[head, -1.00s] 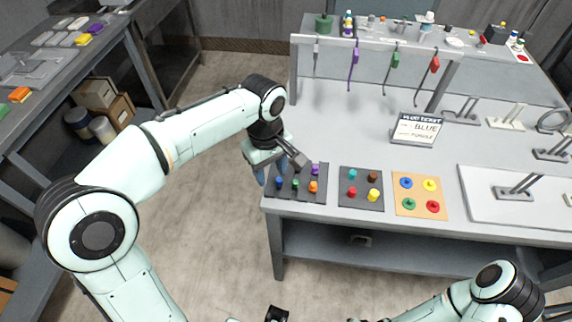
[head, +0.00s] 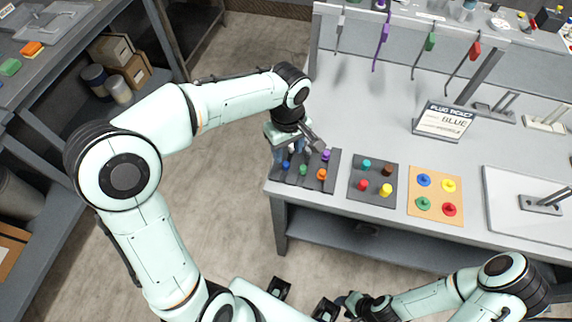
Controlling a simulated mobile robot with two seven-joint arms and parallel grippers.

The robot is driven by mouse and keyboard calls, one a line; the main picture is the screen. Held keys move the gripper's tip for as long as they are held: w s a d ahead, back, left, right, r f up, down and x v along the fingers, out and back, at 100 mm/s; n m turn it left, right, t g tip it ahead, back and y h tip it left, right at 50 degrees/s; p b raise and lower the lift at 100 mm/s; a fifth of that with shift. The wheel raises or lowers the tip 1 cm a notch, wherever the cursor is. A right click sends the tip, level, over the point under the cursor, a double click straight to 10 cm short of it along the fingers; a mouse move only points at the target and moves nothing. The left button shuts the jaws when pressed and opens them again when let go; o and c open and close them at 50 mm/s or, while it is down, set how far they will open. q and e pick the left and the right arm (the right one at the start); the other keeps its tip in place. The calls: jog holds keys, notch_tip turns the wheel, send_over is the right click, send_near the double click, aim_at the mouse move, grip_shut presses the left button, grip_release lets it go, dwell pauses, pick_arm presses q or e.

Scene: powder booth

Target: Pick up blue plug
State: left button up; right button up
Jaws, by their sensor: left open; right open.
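The blue plug (head: 286,166) stands at the front left of the left dark tray (head: 334,160) on the grey bench, beside green, orange and purple plugs. My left gripper (head: 287,153) is open and points down just behind the blue plug, at the tray's left side. Its fingers hide part of the tray's back left, where something pale shows between them. I cannot tell how high the fingertips are above the tray. My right gripper (head: 346,303) is low in front of the bench, small and dark, far from the plug.
A second dark tray (head: 374,178) holds several coloured pegs. An orange board (head: 416,212) carries several coloured pieces, one of them blue. Coloured tools hang from a rail behind. The middle of the bench is clear.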

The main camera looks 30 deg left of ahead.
aim_at(286, 163)
pick_arm(q)
jog(key=f, duration=0.4)
jog(key=shift+s, duration=0.35)
jog(key=shift+w+f, duration=0.1)
jog(key=shift+f, duration=0.25)
pick_arm(e)
jog(key=shift+f, duration=0.15)
pick_arm(q)
grip_shut()
jog(key=shift+r, duration=0.1)
notch_tip(286, 163, up, 20)
jog(key=p, duration=0.3)
pick_arm(e)
jog(key=w+r, duration=0.1)
jog(key=r, duration=0.1)
jog(key=w+r, duration=0.1)
jog(key=r, duration=0.1)
jog(key=shift+w, duration=0.4)
